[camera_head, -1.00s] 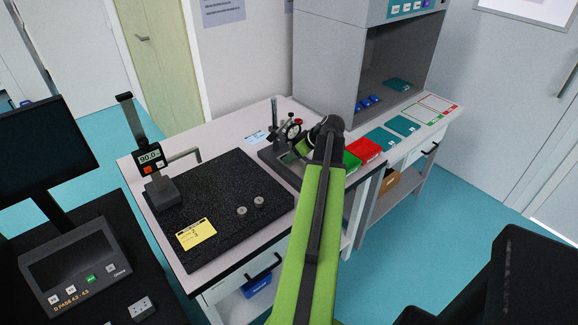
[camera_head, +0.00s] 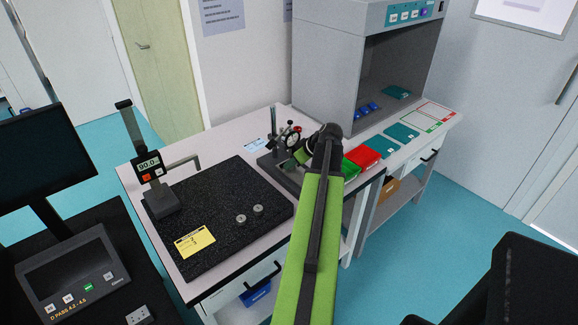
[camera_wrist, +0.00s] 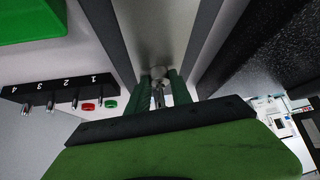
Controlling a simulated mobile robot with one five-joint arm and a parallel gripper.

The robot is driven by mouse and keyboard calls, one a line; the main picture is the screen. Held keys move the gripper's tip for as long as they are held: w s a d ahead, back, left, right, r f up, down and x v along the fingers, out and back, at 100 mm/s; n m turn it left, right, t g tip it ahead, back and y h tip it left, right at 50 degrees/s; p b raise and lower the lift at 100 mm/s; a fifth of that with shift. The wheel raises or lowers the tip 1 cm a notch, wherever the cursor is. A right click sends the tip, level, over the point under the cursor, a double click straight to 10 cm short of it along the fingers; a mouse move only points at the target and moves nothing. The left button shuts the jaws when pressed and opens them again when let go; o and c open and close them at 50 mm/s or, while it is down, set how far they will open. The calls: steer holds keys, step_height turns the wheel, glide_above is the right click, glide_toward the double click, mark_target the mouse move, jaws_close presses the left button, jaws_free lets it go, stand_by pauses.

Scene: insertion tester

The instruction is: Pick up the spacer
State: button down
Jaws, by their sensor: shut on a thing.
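My gripper (camera_wrist: 162,88) points away from the wrist camera, with its dark green fingers close together. A small pale grey round piece, which looks like the spacer (camera_wrist: 160,72), is between the fingertips, and they are shut on it. It is partly hidden by the fingers. In the head view my gripper (camera_head: 302,156) is mostly hidden behind my wrist, beside the dial gauge stand (camera_head: 274,135). The spacer cannot be made out in the head view.
Two small grey round pieces (camera_head: 249,214) stand on the black granite plate (camera_head: 220,185). A height gauge (camera_head: 160,190) stands at its left. A red bin (camera_head: 366,154) is right of my wrist. A numbered rack (camera_wrist: 60,90) with pins shows in the wrist view.

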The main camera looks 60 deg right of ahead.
steer(key=shift+s+r, duration=0.1)
steer(key=s, duration=0.6)
steer(key=s+a, duration=0.1)
steer(key=s, duration=0.4)
steer(key=s+a, duration=0.1)
steer(key=s, duration=0.5)
steer(key=shift+s+a, duration=0.1)
steer(key=shift+s, duration=0.25)
steer(key=shift+a, duration=0.1)
